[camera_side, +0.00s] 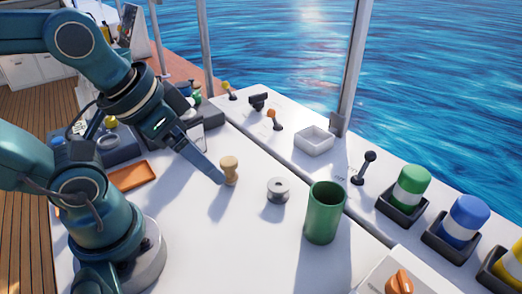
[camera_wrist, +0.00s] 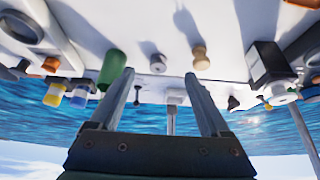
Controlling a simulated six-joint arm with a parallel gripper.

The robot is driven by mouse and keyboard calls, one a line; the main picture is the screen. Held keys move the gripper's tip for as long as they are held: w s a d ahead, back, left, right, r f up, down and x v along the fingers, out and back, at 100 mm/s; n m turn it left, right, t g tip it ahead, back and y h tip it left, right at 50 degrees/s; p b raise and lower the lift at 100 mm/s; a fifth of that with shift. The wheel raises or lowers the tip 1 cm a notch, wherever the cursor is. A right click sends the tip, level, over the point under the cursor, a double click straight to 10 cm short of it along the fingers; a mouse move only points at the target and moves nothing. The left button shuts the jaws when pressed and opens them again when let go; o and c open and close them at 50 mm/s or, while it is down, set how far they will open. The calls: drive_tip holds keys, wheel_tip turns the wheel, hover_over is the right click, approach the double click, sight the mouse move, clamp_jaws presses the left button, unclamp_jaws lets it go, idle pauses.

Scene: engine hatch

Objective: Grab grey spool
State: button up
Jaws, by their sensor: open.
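The grey spool (camera_side: 277,189) stands upright on the white worktop, between a wooden knobbed piece and a green cup. In the upside-down wrist view the spool (camera_wrist: 158,64) shows between the two finger lines, farther off. My gripper (camera_side: 222,182) points down and right, its fingertips beside the wooden knobbed piece (camera_side: 229,168) in the side view. In the wrist view my gripper (camera_wrist: 159,75) is open with nothing between its fingers. I cannot tell whether a finger touches the wooden piece.
The open green cup (camera_side: 324,212) stands right of the spool. Green (camera_side: 409,188) and blue (camera_side: 462,222) capped jars stand at right. An orange tray (camera_side: 132,175) lies near my arm.

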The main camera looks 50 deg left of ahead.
idle(0.4)
drive_tip(key=shift+o, duration=1.3)
